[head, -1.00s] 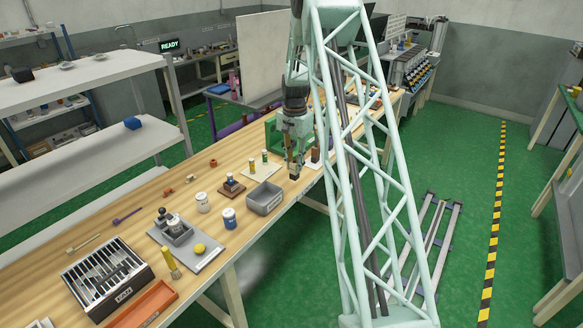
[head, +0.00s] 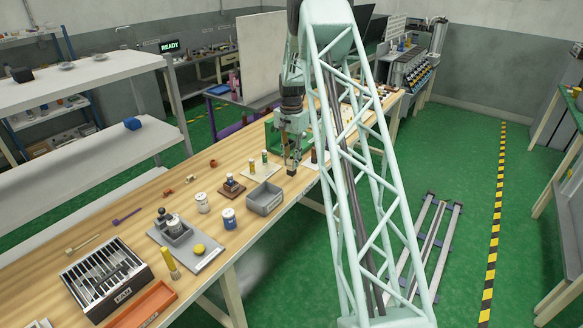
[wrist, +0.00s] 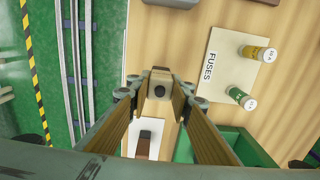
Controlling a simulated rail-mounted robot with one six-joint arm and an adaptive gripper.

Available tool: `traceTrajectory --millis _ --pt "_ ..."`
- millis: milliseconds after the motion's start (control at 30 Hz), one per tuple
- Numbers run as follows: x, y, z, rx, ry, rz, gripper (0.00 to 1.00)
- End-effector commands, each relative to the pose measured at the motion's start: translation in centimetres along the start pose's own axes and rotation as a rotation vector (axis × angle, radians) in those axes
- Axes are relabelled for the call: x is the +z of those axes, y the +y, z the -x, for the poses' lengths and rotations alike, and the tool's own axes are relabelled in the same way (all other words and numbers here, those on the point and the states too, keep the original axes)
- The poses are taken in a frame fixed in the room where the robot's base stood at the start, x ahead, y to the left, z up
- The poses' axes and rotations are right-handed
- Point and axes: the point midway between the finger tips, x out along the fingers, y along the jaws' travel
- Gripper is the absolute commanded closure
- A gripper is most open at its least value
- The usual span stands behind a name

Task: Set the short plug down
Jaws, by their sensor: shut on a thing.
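The short plug (wrist: 160,84) is a small dark block with a round mark on its end. In the wrist view it sits between the fingertips of my gripper (wrist: 160,92), which is shut on it. In the head view the plug (head: 292,171) shows under my gripper (head: 291,162), over bare wood near the bench's front edge. I cannot tell whether its underside touches the bench.
A white card marked FUSES (wrist: 222,72) holds a yellow-topped fuse (wrist: 258,53) and a green one (wrist: 241,97). A white plate with a brown block (wrist: 145,143) lies close by. A grey bin (head: 265,198) stands nearby. A green fixture (wrist: 236,142) is behind.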

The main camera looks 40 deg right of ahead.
Motion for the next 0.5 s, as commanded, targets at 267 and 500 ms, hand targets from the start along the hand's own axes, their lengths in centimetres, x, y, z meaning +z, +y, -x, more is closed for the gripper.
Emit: traceTrajectory --millis 267,500 --pt "0.0 0.0 -2.6 0.001 -0.001 0.0 0.91" --pt "0.0 0.0 -2.8 0.0 0.0 0.0 0.91"
